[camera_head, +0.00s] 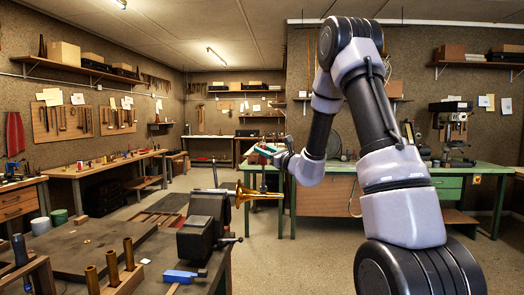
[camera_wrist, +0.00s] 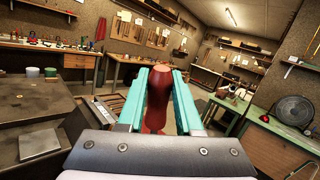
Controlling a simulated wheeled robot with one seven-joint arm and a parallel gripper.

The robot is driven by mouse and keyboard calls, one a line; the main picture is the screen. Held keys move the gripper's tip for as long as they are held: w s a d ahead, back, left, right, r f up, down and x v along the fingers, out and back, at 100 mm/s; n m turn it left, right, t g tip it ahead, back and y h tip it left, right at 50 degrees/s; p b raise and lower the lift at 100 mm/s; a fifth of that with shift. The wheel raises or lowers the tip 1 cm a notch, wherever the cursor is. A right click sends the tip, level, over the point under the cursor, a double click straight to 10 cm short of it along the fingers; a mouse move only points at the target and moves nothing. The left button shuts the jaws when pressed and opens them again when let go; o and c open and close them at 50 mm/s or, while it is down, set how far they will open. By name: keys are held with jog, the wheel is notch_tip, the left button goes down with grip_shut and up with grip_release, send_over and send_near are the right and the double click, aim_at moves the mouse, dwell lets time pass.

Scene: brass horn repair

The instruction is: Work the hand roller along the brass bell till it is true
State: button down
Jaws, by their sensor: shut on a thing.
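The brass bell (camera_head: 250,195) lies on its side at the vise (camera_head: 203,225) on the near bench. Its axis runs roughly level, out past the bench's right edge. My gripper (camera_head: 262,150) is above the bell, with its teal fingers pointing left. In the wrist view my gripper (camera_wrist: 158,78) is shut on the dark red handle of the hand roller (camera_wrist: 157,97), which stands between both fingers. The roller's working end is hidden in the wrist view. In the head view the roller is too small to make out, so I cannot tell whether it touches the bell.
A blue tool (camera_head: 180,276) lies at the near bench's front. Several brass tubes (camera_head: 111,268) stand in a wooden block at its left. A green-topped bench (camera_head: 345,168) with a wooden front stands behind my arm. Open floor (camera_head: 275,255) lies right of the near bench.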

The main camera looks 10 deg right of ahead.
jog(key=shift+s+d+f, duration=0.1)
jog(key=shift+s+d, duration=0.05)
jog(key=shift+d, duration=0.4)
jog(key=shift+a, duration=0.15)
